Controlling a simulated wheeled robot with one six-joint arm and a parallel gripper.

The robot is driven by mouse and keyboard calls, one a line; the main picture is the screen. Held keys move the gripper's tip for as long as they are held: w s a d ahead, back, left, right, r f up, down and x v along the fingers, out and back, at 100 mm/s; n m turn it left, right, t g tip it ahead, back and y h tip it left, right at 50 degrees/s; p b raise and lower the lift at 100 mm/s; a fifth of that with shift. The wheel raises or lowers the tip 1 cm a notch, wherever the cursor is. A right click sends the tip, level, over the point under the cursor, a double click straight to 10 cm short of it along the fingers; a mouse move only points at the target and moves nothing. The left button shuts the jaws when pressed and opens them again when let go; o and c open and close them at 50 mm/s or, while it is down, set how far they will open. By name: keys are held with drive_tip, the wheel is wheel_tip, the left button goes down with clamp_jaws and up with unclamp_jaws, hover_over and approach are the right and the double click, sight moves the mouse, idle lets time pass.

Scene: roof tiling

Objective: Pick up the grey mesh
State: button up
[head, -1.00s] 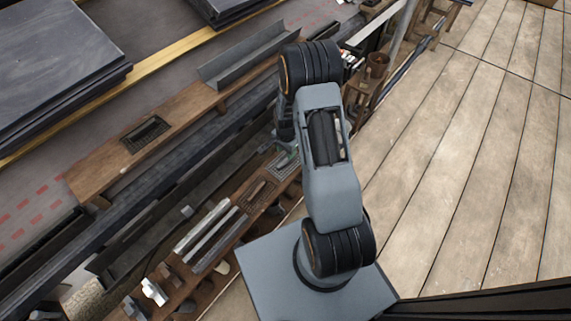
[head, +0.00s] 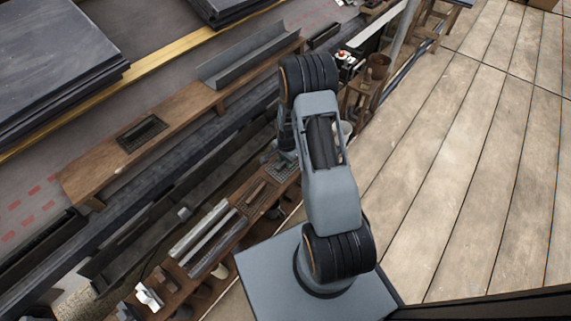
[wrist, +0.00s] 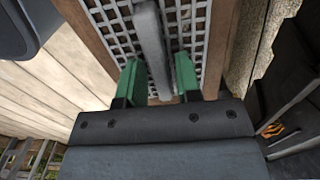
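The grey mesh (wrist: 109,22) fills the top middle of the wrist view, a pale grid with square holes and a raised grey bar (wrist: 150,40) along it. My gripper (wrist: 158,78) has two green fingers, set apart on either side of the bar. I see no clear contact between fingers and bar. In the head view the mesh (head: 282,168) lies on the low wooden bench, partly hidden by my gripper (head: 286,156) and arm.
A darker mesh piece (head: 257,197) and light metal strips (head: 210,236) lie farther along the bench. Another dark mesh piece (head: 142,132) lies on a wooden plank (head: 95,176). Dark slabs (head: 50,60) are stacked at upper left. The plank floor (head: 460,170) at right is clear.

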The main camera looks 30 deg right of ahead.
clamp_jaws()
